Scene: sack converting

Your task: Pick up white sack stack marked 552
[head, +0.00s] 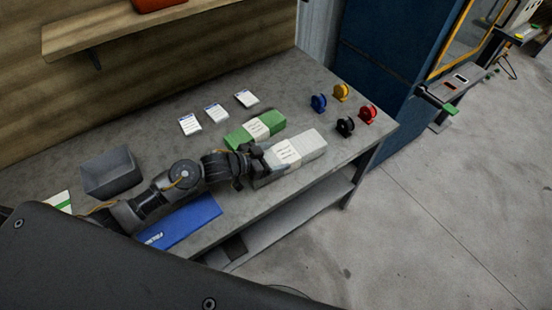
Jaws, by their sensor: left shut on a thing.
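A white sack stack (311,144) with a pale label band lies on the grey workbench near its front edge. The print on the band is too small to read. My left gripper (257,163) is at the left end of this stack, shut on it. The gripper hides part of that end. I cannot tell whether the stack is lifted off the bench. A green sack stack (240,137) with a white band lies just behind it. My right gripper is not in view.
A blue folded sack (190,222) lies at the front of the workbench (290,88). A grey bin (110,172) stands at left. Several white cards (216,113) lie behind, and coloured tape dispensers (341,92) stand at right. A shelf (110,35) overhangs the back.

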